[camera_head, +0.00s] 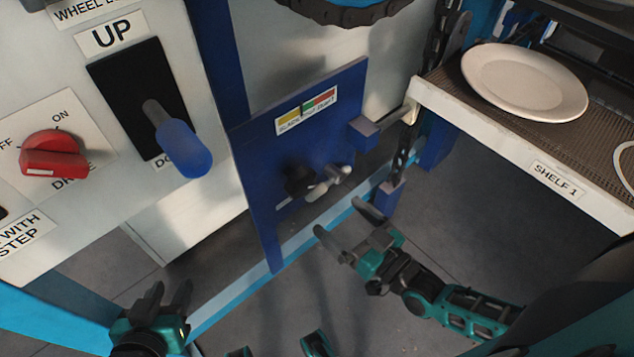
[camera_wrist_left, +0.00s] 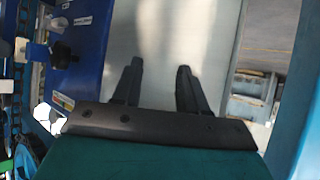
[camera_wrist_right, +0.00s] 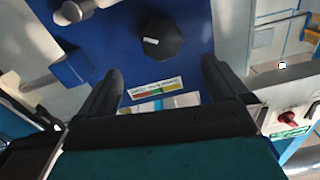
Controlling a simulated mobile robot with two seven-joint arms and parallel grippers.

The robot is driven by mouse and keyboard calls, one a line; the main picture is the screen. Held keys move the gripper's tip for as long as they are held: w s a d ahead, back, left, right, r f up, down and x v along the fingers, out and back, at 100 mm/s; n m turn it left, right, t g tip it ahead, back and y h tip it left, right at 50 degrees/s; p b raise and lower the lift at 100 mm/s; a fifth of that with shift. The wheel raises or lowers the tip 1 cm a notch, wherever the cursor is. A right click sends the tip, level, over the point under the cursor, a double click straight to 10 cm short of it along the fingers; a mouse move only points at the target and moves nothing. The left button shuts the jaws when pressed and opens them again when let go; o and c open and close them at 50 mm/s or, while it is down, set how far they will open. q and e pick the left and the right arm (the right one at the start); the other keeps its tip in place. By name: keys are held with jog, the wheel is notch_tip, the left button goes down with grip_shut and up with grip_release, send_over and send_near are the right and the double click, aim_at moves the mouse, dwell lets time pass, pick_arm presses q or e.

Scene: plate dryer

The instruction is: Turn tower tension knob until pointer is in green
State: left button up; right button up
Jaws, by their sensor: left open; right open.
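The black tension knob (camera_head: 298,181) sits on the blue panel (camera_head: 262,160) in the head view. It also shows in the right wrist view as a dark lobed knob (camera_wrist_right: 162,38), beyond and between the open fingers. The tension gauge (camera_head: 307,110) is a small label with yellow, green and red bands above the knob; the pointer's exact place is too small to tell. My right gripper (camera_head: 343,219) is open and empty, below and right of the knob, apart from it. My left gripper (camera_head: 168,298) is open and empty at the lower left, away from the panel.
A blue-handled lever (camera_head: 183,148) and a red switch (camera_head: 52,154) are on the white panel at left. A metal rod with a blue block (camera_head: 363,132) juts out beside the gauge. Shelf 1 (camera_head: 520,157) holds a white plate (camera_head: 524,82) at right. Floor below is open.

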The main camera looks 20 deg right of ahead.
aim_at(306, 187)
jog(key=b+x, duration=0.2)
jog(key=x, duration=0.9)
jog(key=shift+w+a, duration=0.3)
jog(key=shift+w, duration=0.2)
jog(key=shift+w+a, duration=0.1)
jog(key=shift+w, duration=0.1)
jog(key=shift+c, duration=0.4)
jog(key=c, duration=0.9)
